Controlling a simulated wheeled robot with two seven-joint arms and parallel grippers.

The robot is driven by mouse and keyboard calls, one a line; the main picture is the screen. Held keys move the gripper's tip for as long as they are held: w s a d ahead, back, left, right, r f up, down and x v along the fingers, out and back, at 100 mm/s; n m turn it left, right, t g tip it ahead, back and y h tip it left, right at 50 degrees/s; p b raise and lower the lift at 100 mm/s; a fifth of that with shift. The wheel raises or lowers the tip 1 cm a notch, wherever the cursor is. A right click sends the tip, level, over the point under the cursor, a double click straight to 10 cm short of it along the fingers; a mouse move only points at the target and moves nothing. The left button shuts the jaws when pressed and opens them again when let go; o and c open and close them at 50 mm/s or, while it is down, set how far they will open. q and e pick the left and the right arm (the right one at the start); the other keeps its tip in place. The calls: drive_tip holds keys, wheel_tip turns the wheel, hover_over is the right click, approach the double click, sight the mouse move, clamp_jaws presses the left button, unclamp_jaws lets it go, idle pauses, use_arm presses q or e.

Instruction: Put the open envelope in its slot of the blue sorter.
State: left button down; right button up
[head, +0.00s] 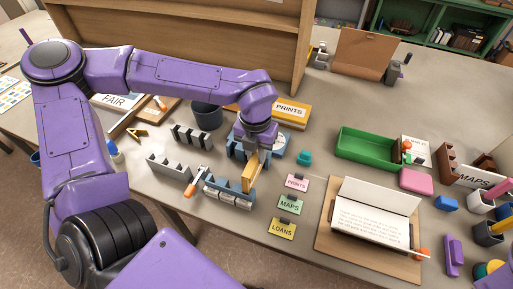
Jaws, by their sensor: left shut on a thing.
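My left gripper (260,151) reaches down from above and is shut on a narrow tan, upright, flat piece, which looks like the envelope (249,178). Its flap cannot be made out at this angle. The envelope is at the right part of a blue-grey slotted rack, which looks like the blue sorter (229,197). I cannot tell whether its lower edge is inside a slot or just behind the rack. White pieces show in the sorter's left part. My right gripper is not in view.
Grey slotted racks (168,169) stand left of the sorter, with an orange-and-white tool (197,181) close by. Label cards (290,204) lie to the right. A dark cup (207,115) and a yellow PRINTS box (291,111) stand behind. A green tray (367,148) is farther right.

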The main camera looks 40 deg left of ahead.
use_arm(q)
drive_tip(key=shift+f+b, duration=1.05)
drive_tip(key=shift+f, duration=0.75)
drive_tip(key=c, duration=0.9)
unclamp_jaws()
wheel_tip(320, 180, up, 7)
drive_tip(key=p, duration=0.7)
drive_tip(key=shift+a+r, duration=0.1)
